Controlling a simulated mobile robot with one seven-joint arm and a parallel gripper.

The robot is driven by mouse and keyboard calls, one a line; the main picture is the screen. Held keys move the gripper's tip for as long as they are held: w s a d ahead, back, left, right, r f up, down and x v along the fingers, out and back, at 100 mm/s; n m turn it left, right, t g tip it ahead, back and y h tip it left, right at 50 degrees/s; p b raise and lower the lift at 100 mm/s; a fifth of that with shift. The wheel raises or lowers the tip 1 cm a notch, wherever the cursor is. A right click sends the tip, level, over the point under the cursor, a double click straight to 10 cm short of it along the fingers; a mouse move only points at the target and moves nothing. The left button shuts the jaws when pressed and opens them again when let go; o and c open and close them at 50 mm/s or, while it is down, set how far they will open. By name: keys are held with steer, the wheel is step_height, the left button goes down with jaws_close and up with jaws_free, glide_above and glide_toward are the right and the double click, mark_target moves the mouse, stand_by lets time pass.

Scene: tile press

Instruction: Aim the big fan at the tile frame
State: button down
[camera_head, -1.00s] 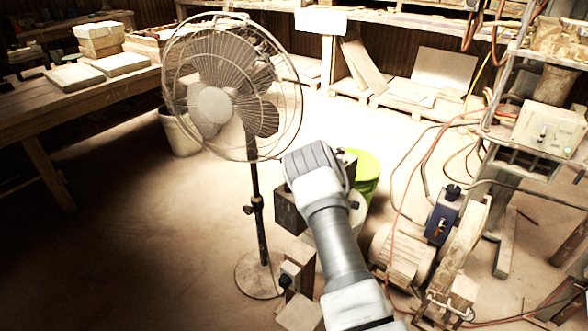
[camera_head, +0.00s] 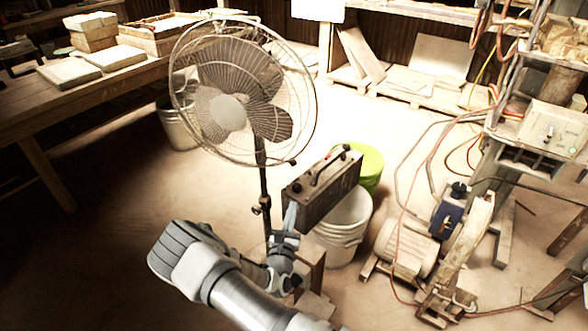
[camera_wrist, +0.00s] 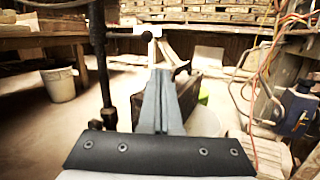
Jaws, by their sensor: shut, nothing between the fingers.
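The big pedestal fan (camera_head: 228,112) stands left of centre in the head view, its wire guard and hub facing toward the camera. Its dark pole (camera_head: 262,190) runs down behind my arm, which hides the base. In the wrist view the pole (camera_wrist: 101,60) rises just left of my gripper (camera_wrist: 162,80), with a small side knob at top. My gripper (camera_head: 291,210) is shut and empty, right of the pole and apart from it. Its fingertips appear in front of a dark case; contact cannot be told. I cannot clearly identify the tile frame.
The dark case (camera_head: 325,187) sits above a white bucket (camera_head: 343,235), beside a green bucket (camera_head: 370,165). A workbench (camera_head: 70,97) with boxes and slabs is at left. A machine with a control box (camera_head: 548,133), hoses and a motor (camera_head: 405,250) crowds the right. Left floor is open.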

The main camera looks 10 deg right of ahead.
steer(key=w+d+r+n+t+y+b, duration=0.1)
steer(key=w+d+r+b, duration=0.1)
steer(key=w, duration=1)
steer(key=shift+w+r+b, duration=0.4)
steer(key=shift+r+b, duration=0.4)
steer(key=shift+b, duration=0.1)
steer(key=shift+w+d+p, duration=0.5)
steer(key=shift+w+d, duration=0.6)
steer(key=shift+w, duration=0.15)
steer(key=shift+s, duration=0.15)
